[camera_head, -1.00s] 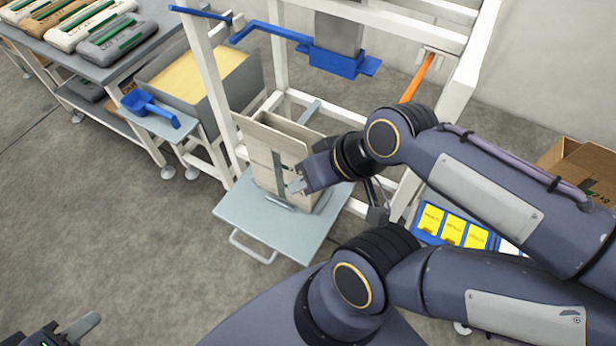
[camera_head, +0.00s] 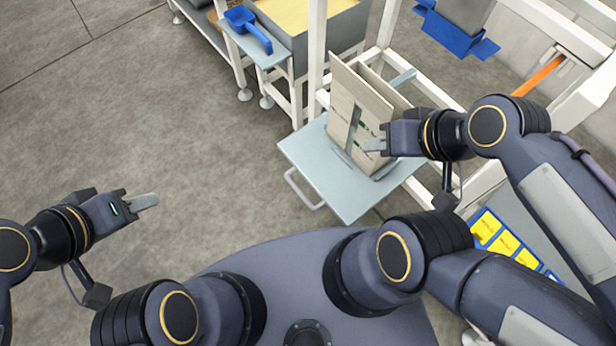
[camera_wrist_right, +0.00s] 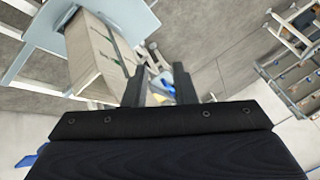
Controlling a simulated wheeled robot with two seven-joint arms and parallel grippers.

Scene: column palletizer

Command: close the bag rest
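The bag rest (camera_head: 318,170) is a pale grey-blue plate with a bar handle (camera_head: 303,190) on its near side, level below the white frame. A beige open-topped paper bag (camera_head: 350,105) stands upright on it, and it also shows in the right wrist view (camera_wrist_right: 90,45). My right gripper (camera_head: 374,148) is beside the bag's right lower side; its two fingers (camera_wrist_right: 160,90) are apart with nothing clearly between them. I cannot tell whether it touches the bag.
A white frame (camera_head: 317,50) stands around the rest's far side. A blue scoop (camera_head: 246,28) lies on a small shelf at the left of the frame. A blue tray with yellow cards (camera_head: 503,245) is at lower right. The floor at left is clear.

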